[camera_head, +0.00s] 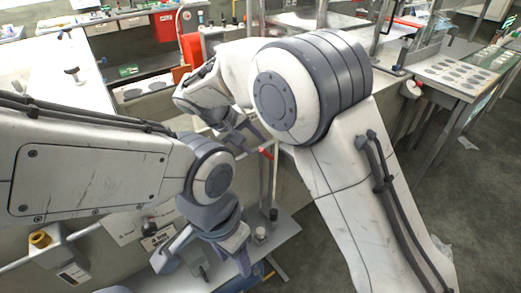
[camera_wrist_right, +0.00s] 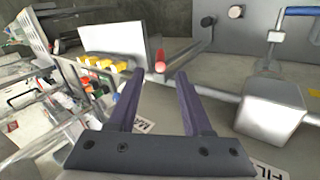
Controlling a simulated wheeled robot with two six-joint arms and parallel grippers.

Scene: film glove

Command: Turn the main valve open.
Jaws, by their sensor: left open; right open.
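The main valve appears to be the red-tipped lever (camera_wrist_right: 160,62) beside a pipe in the right wrist view; a partly covered label starting "MA" (camera_wrist_right: 144,125) is close below it. The red tip (camera_head: 267,153) also shows in the head view, just right of my right gripper (camera_head: 250,142). My right gripper (camera_wrist_right: 158,76) is open and empty, with the red tip just beyond and between its fingertips; I cannot tell whether they touch. My left gripper (camera_head: 207,268) is open and empty, low over the grey ledge. The valve body is mostly hidden.
A grey box fitting (camera_wrist_right: 270,108) and a blue handle (camera_wrist_right: 300,11) are at the right in the wrist view.

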